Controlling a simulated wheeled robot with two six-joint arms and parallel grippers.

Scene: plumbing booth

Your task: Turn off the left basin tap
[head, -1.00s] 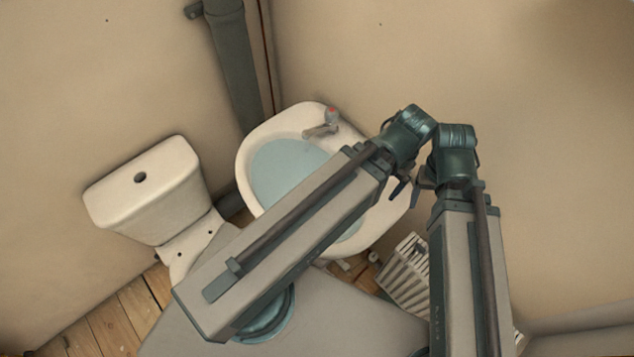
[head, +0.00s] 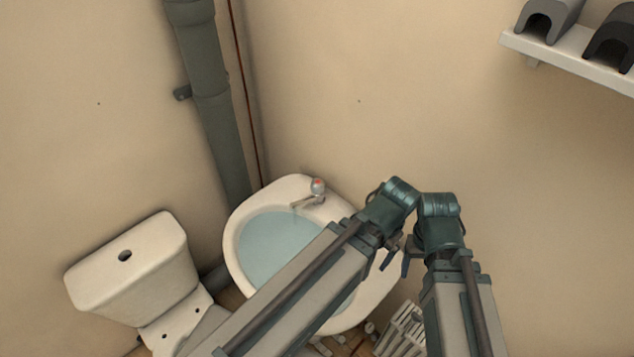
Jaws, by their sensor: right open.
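The white basin (head: 232,240) stands in the corner with pale blue water (head: 270,243) in it. A metal tap (head: 317,187) with a red mark on top is at its back rim, its spout over the bowl. Whether water runs from the spout is too small to tell. No second tap shows; my left arm covers much of the basin's right side. My right gripper (head: 396,259) shows as dark blue fingers between the two forearms, open, to the right of the tap and apart from it. My left gripper is hidden; only its arm shows.
A white toilet (head: 130,265) stands left of the basin. A grey pipe (head: 213,110) runs down the corner. A shelf (head: 570,55) with dark channel-shaped pieces is at the upper right. A white slatted crate (head: 400,330) is on the floor, partly behind my right arm.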

